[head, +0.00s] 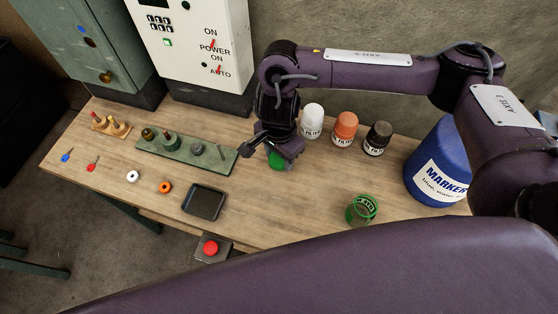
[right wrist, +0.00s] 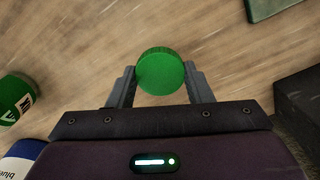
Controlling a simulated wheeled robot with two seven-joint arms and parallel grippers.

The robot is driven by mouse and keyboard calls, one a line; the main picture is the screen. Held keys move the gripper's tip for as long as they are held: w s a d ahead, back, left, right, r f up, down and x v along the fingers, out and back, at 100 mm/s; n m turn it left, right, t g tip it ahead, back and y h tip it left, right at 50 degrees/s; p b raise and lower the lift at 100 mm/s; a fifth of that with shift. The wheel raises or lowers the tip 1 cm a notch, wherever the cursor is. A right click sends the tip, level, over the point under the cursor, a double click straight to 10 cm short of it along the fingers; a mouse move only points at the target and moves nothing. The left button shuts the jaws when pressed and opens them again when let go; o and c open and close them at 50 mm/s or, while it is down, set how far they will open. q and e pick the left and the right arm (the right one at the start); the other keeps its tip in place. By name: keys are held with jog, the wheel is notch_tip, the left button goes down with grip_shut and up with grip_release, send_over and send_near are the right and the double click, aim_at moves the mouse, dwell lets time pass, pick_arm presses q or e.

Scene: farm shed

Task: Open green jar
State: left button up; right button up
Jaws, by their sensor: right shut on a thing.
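The green jar (head: 361,210) stands upright on the bench at the front right. Its top looks open, with no lid on it, and it also shows partly at the left edge of the right wrist view (right wrist: 14,100). My right gripper (head: 277,157) is shut on a round green lid (head: 276,162), well to the left of the jar. In the right wrist view the lid (right wrist: 160,72) sits between the two fingertips. I cannot tell whether the lid touches the bench. My left gripper is not in view.
White (head: 312,120), orange (head: 345,129) and black (head: 378,138) jars stand behind the green jar. A large blue marker container (head: 440,165) is at the right. A green rack (head: 185,151), a dark tray (head: 204,202) and a red button (head: 210,247) lie left. Bench between tray and jar is clear.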

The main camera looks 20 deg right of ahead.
aim_at(279, 159)
jog(key=shift+f+b, duration=0.3)
jog(key=shift+f, duration=1.35)
jog(key=shift+f, duration=0.25)
jog(key=o, duration=1.1)
jog(key=shift+r, duration=0.1)
jog(key=shift+r, duration=0.6)
notch_tip(279, 159, up, 11)
jog(key=shift+p, duration=0.4)
